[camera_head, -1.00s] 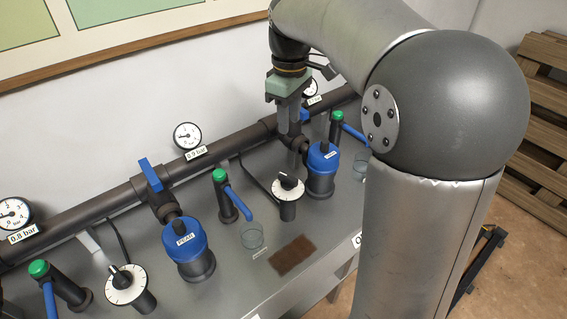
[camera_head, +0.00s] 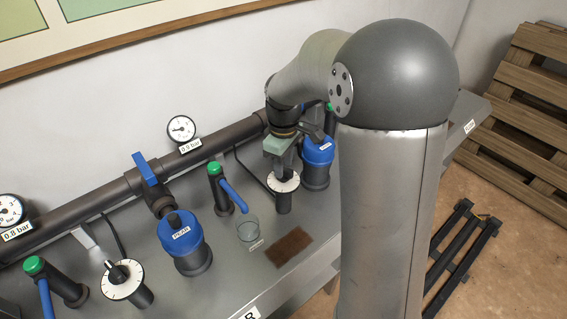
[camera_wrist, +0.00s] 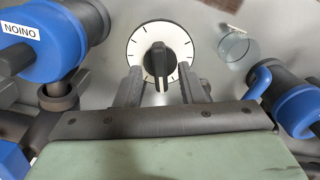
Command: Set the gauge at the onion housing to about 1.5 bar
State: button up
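The onion housing (camera_head: 317,158) is a dark cylinder with a blue cap. Its upside-down ONION label shows at the left of the wrist view (camera_wrist: 18,30). Beside it stands a white dial (camera_head: 291,184) with tick marks and a black knob (camera_wrist: 159,58), seen from above in the wrist view. My gripper (camera_wrist: 161,78) is open, with its fingertips on either side of the knob's near end and visible gaps between. In the head view my gripper (camera_head: 281,168) is low over the dial. A gauge (camera_head: 182,129) labelled 0.9 bar stands on the pipe to the left.
The pear housing (camera_head: 181,240), another dial (camera_head: 122,280) and a gauge labelled 0.8 bar (camera_head: 10,209) are further left. A blue-handled, green-topped valve (camera_head: 219,185), a clear cup (camera_head: 248,229) and a brown mat (camera_head: 289,246) are near my gripper. My arm covers the pipe's right part.

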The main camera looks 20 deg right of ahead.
jog(key=shift+f, duration=0.25)
grip_shut()
jog(key=shift+m, duration=0.3)
jog(key=m, duration=0.2)
jog(key=shift+m, duration=0.4)
jog(key=shift+r+m, duration=0.1)
jog(key=shift+m, duration=1.7)
